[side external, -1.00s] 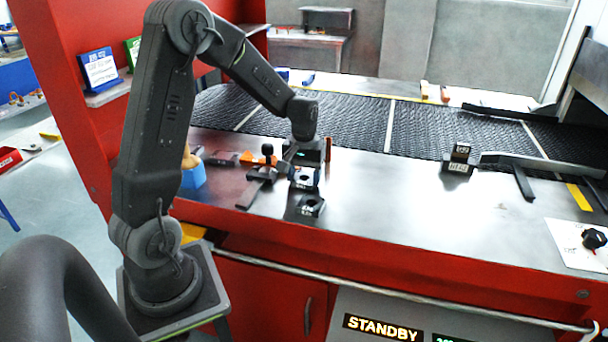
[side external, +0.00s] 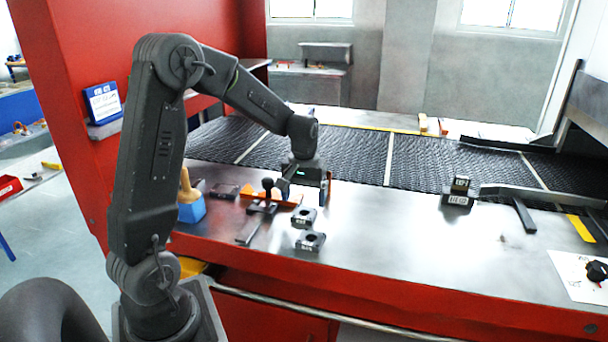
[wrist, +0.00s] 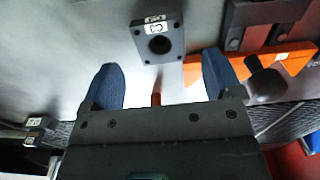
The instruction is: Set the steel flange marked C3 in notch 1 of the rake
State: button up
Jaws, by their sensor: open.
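A dark square steel flange (wrist: 158,40) with a round hole lies flat on the metal table in the wrist view. Its white label appears to read C3. Two similar flanges, a rear one (side external: 304,217) and a front one (side external: 310,240), show in the side view, labels too small to read. My gripper (side external: 306,197) is open and empty above the table, behind both. In the wrist view its blue fingertips (wrist: 162,78) are apart, with the flange beyond them. The orange rake (wrist: 270,62) lies beside the right finger; my gripper partly hides it in the side view, and its notch numbers are unreadable.
A black-knobbed clamp (side external: 267,184) stands at the rake. A blue block with a tan top (side external: 190,210) is to the left. The mesh belt (side external: 345,153) runs behind. Stacked dark labelled blocks (side external: 458,190) stand to the right. The table between is clear.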

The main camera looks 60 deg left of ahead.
notch_tip(320, 180, up, 7)
jog(key=s+d+r+m+t, duration=0.2)
jog(key=s+d+m, duration=0.2)
jog(key=s+d, duration=0.3)
jog(key=s+d+r+m+t, duration=0.3)
jog(key=s+d, duration=0.5)
jog(key=d, duration=0.3)
jog(key=shift+s+d+r+m, duration=0.2)
jog(key=shift+s+r+m, duration=0.1)
jog(key=shift+m, duration=0.5)
jog(key=shift+o, duration=0.4)
jog(key=shift+s+d+f+t, duration=0.15)
jog(key=shift+s+d+t, duration=0.05)
jog(key=shift+s+t, duration=0.15)
jog(key=shift+w, duration=0.1)
